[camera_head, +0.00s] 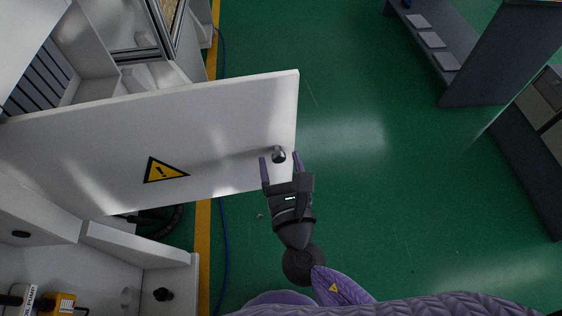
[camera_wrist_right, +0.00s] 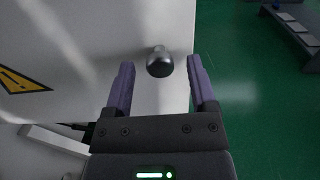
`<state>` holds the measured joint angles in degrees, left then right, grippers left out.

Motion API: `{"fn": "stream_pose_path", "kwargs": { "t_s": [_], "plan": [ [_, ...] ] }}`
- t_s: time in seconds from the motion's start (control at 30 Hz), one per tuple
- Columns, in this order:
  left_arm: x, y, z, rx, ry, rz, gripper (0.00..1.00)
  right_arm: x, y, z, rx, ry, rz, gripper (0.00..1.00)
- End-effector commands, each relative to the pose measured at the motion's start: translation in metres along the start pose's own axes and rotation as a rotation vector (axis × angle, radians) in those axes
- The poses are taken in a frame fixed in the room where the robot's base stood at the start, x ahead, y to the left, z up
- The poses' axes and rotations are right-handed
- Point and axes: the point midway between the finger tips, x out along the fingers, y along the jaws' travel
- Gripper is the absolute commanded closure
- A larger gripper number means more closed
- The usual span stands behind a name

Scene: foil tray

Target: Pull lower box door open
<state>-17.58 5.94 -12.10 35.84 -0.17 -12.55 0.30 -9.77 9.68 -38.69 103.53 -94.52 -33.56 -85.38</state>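The lower box door (camera_head: 95,137) is a white panel with a yellow warning triangle, standing swung out from the white box in the head view. Its round metal knob (camera_head: 279,155) is near the door's right end. My right gripper (camera_head: 281,160) is open, with one purple finger on each side of the knob. In the right wrist view the knob (camera_wrist_right: 160,62) sits between and slightly beyond the open fingertips (camera_wrist_right: 160,68), with gaps on both sides. Whether anything touches the knob is not clear. My left gripper is not in view.
The white box (camera_head: 120,245) with its open interior and fittings is at the left. A yellow floor line (camera_head: 203,240) and a blue cable (camera_head: 226,250) run beside it. Grey benches (camera_head: 480,75) stand at the right. The green floor between is clear.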

Motion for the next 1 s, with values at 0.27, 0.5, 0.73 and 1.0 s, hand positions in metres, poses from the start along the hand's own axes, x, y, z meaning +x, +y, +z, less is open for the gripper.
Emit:
{"fn": "stream_pose_path", "kwargs": {
  "t_s": [0.27,0.5,0.73,1.0],
  "plan": [
    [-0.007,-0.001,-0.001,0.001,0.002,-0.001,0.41,0.0,0.0,0.009,0.001,-0.001,0.0,0.28],
    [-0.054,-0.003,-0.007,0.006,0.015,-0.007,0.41,0.0,0.0,0.075,0.001,-0.003,-0.001,0.28],
    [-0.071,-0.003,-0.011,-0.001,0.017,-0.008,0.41,0.0,0.0,0.102,0.0,-0.001,-0.001,0.28],
    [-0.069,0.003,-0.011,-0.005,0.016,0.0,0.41,0.0,0.0,0.1,0.0,0.0,0.0,0.28]
  ]
}}
